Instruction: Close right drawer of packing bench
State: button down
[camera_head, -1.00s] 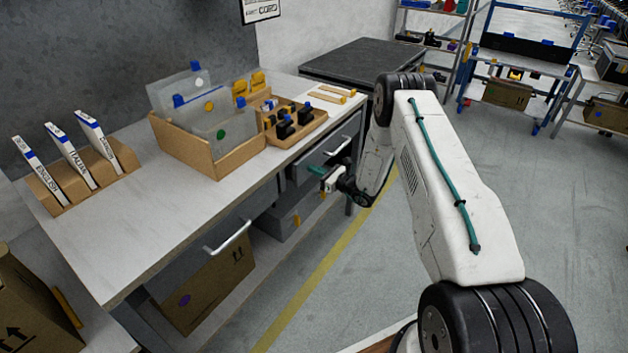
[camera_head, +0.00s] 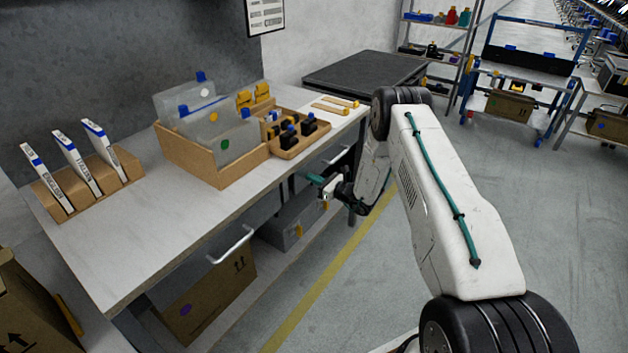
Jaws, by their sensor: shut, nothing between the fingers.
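The packing bench (camera_head: 140,215) runs along the left, with a grey top. Its right drawer (camera_head: 312,172) is under the far right end, with a pale bar handle (camera_head: 338,157). Its front is partly hidden by my gripper and arm, so I cannot tell exactly how far out it stands. I cannot tell whether the fingertips touch the front. The left drawer's bar handle (camera_head: 231,246) shows nearer to me.
On the bench stand a cardboard bin with clear folders (camera_head: 215,165), a small tray of black bottles (camera_head: 300,145) and a binder rack (camera_head: 85,185). A carton (camera_head: 210,300) and a grey case (camera_head: 290,225) sit below. The floor (camera_head: 350,270) right of the bench is open.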

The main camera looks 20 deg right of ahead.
jog(key=s+d+f+n+g+y, duration=0.1)
jog(key=s+d, duration=0.1)
jog(key=s, duration=0.5)
jog(key=s+d+f+g+y, duration=0.1)
jog(key=s+d, duration=0.2)
jog(key=s, duration=0.4)
jog(key=s+a+r+n+g+y, duration=0.1)
jog(key=s+a+r+n+g, duration=0.65)
jog(key=r, duration=0.25)
jog(key=s+a+r+n+g+y, duration=0.1)
jog(key=s+a+r+n+g, duration=0.55)
jog(key=s+r+n, duration=0.2)
jog(key=s+r+n+t+h, duration=0.2)
jog(key=s+r+n+h, duration=1)
jog(key=s+r, duration=1)
jog(key=s+h, duration=0.1)
jog(key=s, duration=0.2)
jog(key=shift+s+a+r+n, duration=0.2)
jog(key=shift+r+n, duration=0.1)
